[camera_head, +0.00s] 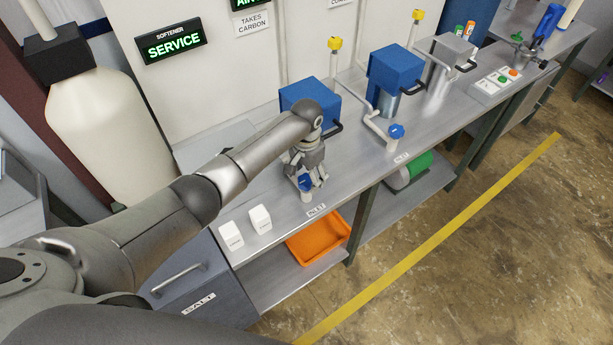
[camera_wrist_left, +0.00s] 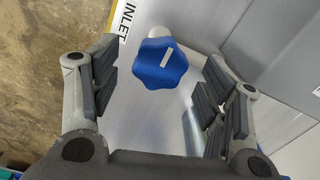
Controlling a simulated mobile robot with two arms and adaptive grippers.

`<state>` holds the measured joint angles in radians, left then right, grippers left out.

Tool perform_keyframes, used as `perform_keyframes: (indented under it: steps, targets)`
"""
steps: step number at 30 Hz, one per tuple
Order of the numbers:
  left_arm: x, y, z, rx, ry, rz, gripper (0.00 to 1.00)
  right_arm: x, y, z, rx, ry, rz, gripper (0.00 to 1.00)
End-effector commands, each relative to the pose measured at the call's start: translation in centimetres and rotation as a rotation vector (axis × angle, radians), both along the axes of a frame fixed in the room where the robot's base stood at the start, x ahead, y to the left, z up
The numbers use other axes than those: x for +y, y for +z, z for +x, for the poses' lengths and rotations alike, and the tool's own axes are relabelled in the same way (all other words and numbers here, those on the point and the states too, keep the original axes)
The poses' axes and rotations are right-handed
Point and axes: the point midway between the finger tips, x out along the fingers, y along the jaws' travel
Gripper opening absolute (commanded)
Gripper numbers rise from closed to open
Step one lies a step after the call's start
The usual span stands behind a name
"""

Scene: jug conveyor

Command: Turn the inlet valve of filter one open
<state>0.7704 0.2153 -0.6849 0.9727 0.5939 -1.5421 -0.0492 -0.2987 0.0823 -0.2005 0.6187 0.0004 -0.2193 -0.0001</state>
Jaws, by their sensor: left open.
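The inlet valve has a blue lobed knob (camera_wrist_left: 160,64) with a white stripe on top. In the left wrist view it sits between my left gripper's two spread fingers, near their tips, with clear gaps on both sides. An INLET label (camera_wrist_left: 128,22) lies beside it. In the head view the knob (camera_head: 305,184) shows just under my left gripper (camera_head: 307,178), which points down at it, open and empty. A blue-topped filter housing (camera_head: 297,93) stands behind, partly hidden by my arm. My right gripper is out of view.
Another blue knob (camera_head: 397,131) stands further right on the bench near a second blue-topped housing (camera_head: 396,68). Two small white boxes (camera_head: 260,218) stand at the bench's left end. An orange tray (camera_head: 318,243) lies on the shelf below.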

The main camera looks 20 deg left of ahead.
Motion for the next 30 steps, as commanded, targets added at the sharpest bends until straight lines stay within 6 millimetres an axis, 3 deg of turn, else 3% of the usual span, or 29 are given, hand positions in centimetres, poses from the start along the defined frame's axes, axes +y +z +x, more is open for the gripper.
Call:
perform_keyframes:
  steps: [9,15,21,30]
  targets:
    - [0.0,6.6,0.2,-0.006,0.000,-0.001,0.69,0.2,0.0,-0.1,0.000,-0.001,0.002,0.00]
    - [0.0,9.8,0.1,-0.004,0.001,-0.001,0.69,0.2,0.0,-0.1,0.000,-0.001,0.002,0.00]
    - [0.0,11.0,0.1,-0.002,0.002,0.000,0.69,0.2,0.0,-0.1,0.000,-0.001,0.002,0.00]
    - [0.0,11.0,0.1,-0.002,0.001,-0.001,0.69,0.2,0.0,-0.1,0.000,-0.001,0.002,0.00]
